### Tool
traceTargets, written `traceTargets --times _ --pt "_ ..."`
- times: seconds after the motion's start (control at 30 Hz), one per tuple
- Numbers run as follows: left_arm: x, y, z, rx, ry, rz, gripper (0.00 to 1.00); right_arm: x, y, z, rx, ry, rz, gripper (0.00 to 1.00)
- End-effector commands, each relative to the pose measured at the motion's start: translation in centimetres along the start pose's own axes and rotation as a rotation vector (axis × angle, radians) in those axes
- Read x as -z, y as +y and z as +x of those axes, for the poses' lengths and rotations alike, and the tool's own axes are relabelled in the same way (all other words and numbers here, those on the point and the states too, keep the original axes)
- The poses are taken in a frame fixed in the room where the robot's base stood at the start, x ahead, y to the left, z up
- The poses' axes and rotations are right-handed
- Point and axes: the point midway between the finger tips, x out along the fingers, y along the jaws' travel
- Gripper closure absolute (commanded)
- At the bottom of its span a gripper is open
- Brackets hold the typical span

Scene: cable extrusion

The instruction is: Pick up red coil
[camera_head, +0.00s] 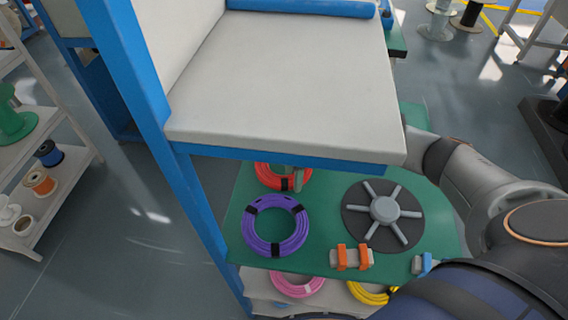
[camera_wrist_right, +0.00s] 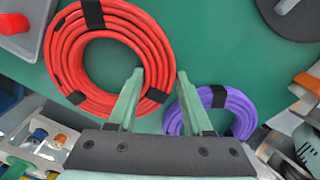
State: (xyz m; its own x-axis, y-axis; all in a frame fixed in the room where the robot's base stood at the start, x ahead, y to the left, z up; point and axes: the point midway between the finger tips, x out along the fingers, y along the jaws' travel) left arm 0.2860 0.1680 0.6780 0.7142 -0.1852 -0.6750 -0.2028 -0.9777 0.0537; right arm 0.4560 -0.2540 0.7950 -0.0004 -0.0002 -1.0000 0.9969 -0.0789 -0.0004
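The red coil (camera_head: 268,180) lies on the green tabletop under the pale upper shelf, whose edge hides part of it in the head view. In the right wrist view the red coil (camera_wrist_right: 64,42) shows large, with black bands around it. My right gripper (camera_wrist_right: 160,74) is open and empty over the coil's edge. One fingertip appears over the coil's hole and the other just outside its ring; I cannot tell how far down they reach. In the head view the shelf hides most of this gripper. My left gripper is not in view.
A purple coil (camera_head: 247,228) lies close to the red one. A dark round spoked disc (camera_head: 352,218) and an orange-clamped grey part (camera_head: 343,258) are on the green tabletop (camera_head: 310,215). The upper shelf (camera_head: 290,100) overhangs it. Pink (camera_head: 297,287) and yellow (camera_head: 372,296) coils lie below.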

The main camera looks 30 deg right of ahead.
Motion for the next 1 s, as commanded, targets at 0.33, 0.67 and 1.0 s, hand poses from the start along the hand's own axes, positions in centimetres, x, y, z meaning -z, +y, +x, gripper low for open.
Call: traceTargets --times 0.33,0.67,1.0 --pt "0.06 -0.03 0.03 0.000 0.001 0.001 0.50 -0.02 0.01 -0.03 0.000 0.000 0.000 0.90" --pt "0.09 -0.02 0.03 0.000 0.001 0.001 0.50 -0.01 0.06 -0.10 -0.002 0.000 0.000 1.00" --pt "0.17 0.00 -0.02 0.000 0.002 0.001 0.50 -0.15 0.13 -0.22 -0.002 0.000 0.001 1.00"
